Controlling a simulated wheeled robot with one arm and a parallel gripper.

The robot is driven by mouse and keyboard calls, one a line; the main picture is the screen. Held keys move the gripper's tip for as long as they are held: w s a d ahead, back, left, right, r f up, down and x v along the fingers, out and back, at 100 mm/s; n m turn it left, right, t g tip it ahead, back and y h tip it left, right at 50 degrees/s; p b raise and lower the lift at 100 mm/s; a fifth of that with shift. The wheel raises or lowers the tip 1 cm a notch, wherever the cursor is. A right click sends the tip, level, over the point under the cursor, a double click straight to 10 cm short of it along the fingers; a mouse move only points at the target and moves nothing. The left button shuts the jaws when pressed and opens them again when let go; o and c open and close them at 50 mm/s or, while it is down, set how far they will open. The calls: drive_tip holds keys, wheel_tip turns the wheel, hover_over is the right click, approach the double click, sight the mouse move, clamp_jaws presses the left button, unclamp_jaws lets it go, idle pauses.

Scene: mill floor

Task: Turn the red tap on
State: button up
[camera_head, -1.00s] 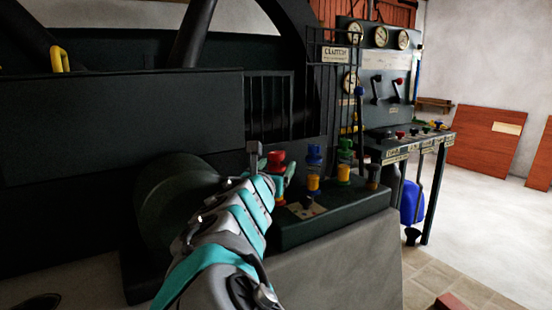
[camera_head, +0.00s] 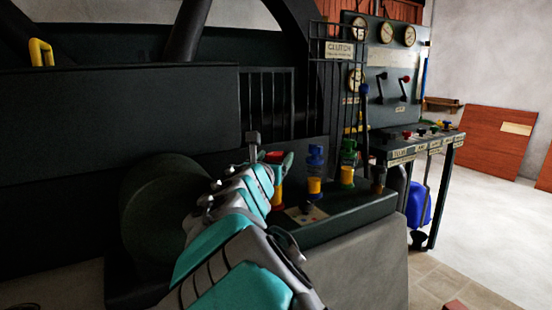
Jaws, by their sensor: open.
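The red tap (camera_head: 275,157) stands on the dark bench at the left end of a row of coloured taps, with a yellow part showing below its red top. My arm reaches up from the bottom of the view and hides part of it. My gripper (camera_head: 270,153) is open at the red tap, with a grey part to its left and a teal part to its right. I cannot tell whether the fingers touch it. A blue tap (camera_head: 315,160) and a green tap (camera_head: 349,152) stand to the right, both with yellow lower parts.
A small plate with a dark knob (camera_head: 307,211) lies in front of the taps. A dark round drum (camera_head: 160,215) is left of my arm. A gauge panel (camera_head: 385,60) and a labelled control table (camera_head: 420,145) stand behind right. Open floor lies at far right.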

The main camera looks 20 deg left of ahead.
clamp_jaws()
idle(0.4)
